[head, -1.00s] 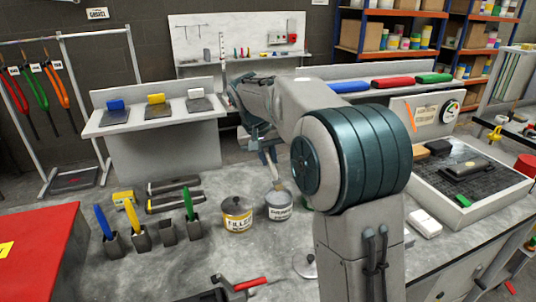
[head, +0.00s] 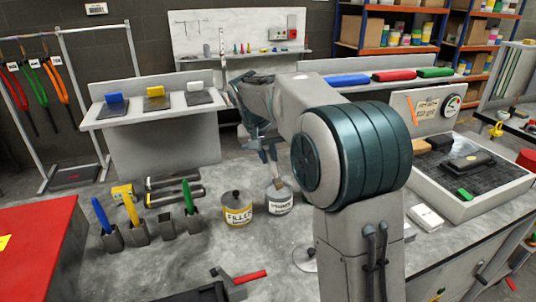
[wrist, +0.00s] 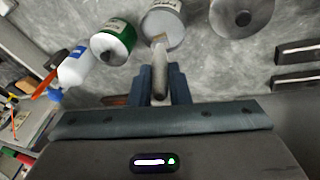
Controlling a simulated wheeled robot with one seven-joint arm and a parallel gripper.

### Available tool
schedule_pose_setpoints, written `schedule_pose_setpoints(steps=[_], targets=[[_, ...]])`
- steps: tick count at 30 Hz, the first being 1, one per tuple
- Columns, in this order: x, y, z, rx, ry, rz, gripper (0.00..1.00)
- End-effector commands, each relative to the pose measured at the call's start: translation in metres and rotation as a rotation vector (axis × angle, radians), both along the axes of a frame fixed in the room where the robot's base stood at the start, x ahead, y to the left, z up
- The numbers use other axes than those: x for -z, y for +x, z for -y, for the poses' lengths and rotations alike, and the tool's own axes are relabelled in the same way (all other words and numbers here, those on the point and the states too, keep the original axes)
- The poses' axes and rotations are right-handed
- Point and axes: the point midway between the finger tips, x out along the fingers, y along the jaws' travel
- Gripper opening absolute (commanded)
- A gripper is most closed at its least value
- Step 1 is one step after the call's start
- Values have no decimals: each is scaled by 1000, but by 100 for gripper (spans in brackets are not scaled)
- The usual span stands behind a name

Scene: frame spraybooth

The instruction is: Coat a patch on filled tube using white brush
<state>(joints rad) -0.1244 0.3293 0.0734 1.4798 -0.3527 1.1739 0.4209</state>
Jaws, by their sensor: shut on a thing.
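My gripper (head: 268,158) is shut on the white brush, whose pale handle shows between the blue jaws in the wrist view (wrist: 160,85). The brush (head: 278,183) points down, its bristle end at the mouth of the grey primer tin (head: 279,203); how deep it sits is hidden. The tin also shows in the wrist view (wrist: 163,24). Two dark tubes with pale parts, an upper tube (head: 172,181) and a lower tube (head: 174,197), lie on the grey bench left of the tins. I cannot tell which is filled.
The filler tin (head: 236,208) stands just left of the primer tin. Blue, yellow and green (head: 188,195) brushes stand in holders, one holder (head: 167,227) empty. A clamp with a red handle (head: 245,278) is in front. A green can (wrist: 112,40) and white bottle (wrist: 75,66) stand near the gripper.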

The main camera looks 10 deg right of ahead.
Motion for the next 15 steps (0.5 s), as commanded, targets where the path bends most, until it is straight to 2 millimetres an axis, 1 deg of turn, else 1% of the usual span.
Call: schedule_pose_setpoints(steps=[15], targets=[[7,0,0,0,0,0,0]])
